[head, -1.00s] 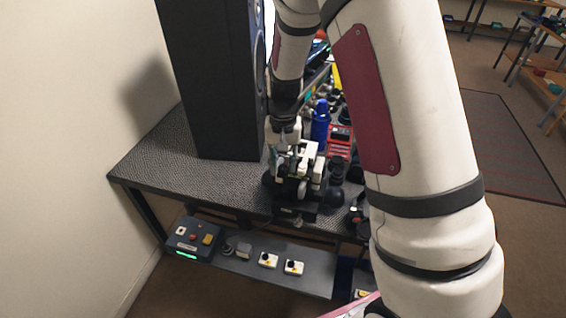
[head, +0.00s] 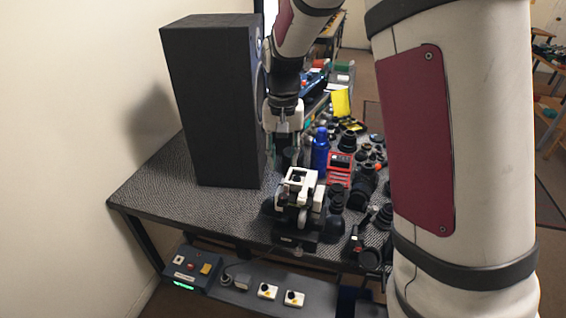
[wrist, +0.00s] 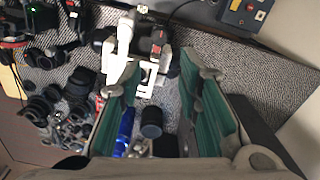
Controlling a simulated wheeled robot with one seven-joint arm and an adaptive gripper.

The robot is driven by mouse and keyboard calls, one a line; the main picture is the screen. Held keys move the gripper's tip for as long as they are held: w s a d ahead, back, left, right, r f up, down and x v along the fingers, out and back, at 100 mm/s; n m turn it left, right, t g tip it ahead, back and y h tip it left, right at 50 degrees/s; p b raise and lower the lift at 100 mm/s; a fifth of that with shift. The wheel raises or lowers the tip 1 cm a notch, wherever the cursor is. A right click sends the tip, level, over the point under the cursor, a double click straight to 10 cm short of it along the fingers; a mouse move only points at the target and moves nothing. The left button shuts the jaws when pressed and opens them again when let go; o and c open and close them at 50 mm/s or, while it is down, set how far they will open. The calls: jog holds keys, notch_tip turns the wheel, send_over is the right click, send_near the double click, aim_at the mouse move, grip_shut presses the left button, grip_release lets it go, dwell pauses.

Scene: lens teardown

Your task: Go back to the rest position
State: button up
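My gripper (head: 286,152) hangs over the work table, behind the white-and-black device (head: 298,198) and left of a blue bottle (head: 320,152). In the wrist view, the two teal fingers of my gripper (wrist: 161,88) stand wide apart with nothing gripped between them. A dark cylinder (wrist: 151,122) shows in the gap, beyond the fingers. The white device (wrist: 140,62) stands ahead of the fingertips, apart from them. In the head view the fingers are small and dark, and their tips are hard to make out.
A tall black speaker (head: 210,105) stands on the table close to the left of my gripper. Lens parts (head: 362,185), a red case (head: 340,168) and a yellow item (head: 341,103) crowd the right side. A control box (head: 192,268) sits on the lower shelf. The table's front left is bare.

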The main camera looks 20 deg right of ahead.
dwell(0.3)
jog(key=s+r+n+t, duration=0.2)
jog(key=s+r+t, duration=0.1)
jog(key=s+r, duration=0.75)
jog(key=s+r+n+t, duration=0.1)
jog(key=s+r, duration=0.1)
jog(key=s, duration=0.5)
jog(key=s+r+n+t, duration=0.1)
jog(key=s+r, duration=0.1)
jog(key=s, duration=0.5)
jog(key=shift+a+r+t, duration=0.3)
jog(key=shift+a+r, duration=0.05)
jog(key=shift+a, duration=0.1)
jog(key=shift+s, duration=0.1)
